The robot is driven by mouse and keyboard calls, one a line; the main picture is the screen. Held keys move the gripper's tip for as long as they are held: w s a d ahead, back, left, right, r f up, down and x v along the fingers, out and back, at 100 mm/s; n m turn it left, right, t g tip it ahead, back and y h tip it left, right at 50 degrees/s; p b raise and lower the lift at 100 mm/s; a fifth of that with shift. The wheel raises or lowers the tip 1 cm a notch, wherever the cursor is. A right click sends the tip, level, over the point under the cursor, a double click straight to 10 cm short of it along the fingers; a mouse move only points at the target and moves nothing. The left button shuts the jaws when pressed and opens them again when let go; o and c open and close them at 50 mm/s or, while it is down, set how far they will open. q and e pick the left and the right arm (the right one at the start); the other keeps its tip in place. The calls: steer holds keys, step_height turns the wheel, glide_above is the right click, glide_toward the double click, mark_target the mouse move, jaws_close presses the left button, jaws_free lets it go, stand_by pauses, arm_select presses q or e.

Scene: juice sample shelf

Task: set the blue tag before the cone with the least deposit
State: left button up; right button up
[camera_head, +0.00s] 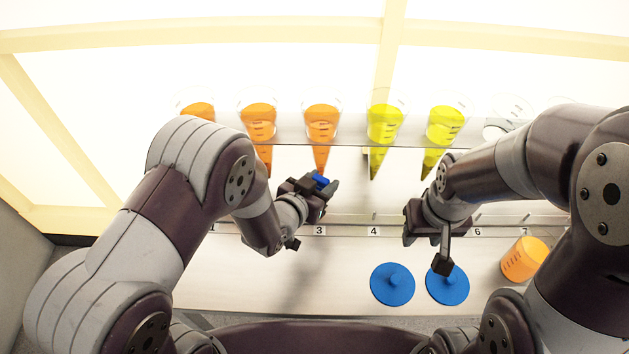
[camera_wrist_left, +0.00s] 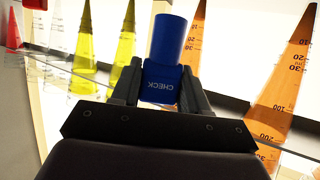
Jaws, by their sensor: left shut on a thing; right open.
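My left gripper (camera_head: 318,187) is shut on the blue tag (camera_wrist_left: 160,84), which reads CHECK and has a blue cylindrical part above it in the left wrist view. The tag also shows in the head view (camera_head: 321,180), held in front of the third cone from the left. Three orange cones (camera_head: 321,122) stand at the left of the rack and two yellow cones (camera_head: 385,122) to their right, all tip down. The deposit in their tips is too small to compare. My right gripper (camera_head: 430,225) is open and empty, right of label 4.
Clear empty cones (camera_head: 510,106) stand at the rack's right. A numbered rail (camera_head: 345,231) runs along the front. A red cone (camera_wrist_left: 13,32) shows in the left wrist view.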

arm_select(q)
steer(key=shift+s+d+f, duration=0.15)
steer(key=shift+d+f, duration=0.1)
steer(key=shift+w+a+f+b, duration=0.15)
steer(key=shift+a+f+b, duration=0.1)
steer(key=shift+f+b, duration=0.3)
steer(key=shift+w+a+f+b, duration=0.15)
steer(key=shift+a+f+b, duration=0.05)
steer(key=shift+f+b, duration=0.3)
steer(key=shift+s+d+f+b, duration=0.1)
steer(key=shift+d+f+b, duration=0.05)
steer(key=shift+f+b, duration=0.35)
steer(key=shift+s+d+f+b, duration=0.1)
steer(key=shift+f+b, duration=0.25)
steer(key=shift+f, duration=0.15)
steer(key=shift+w+a, duration=0.1)
steer(key=shift+a, duration=0.05)
steer(key=shift+f+b, duration=1.6)
steer(key=shift+f, duration=0.35)
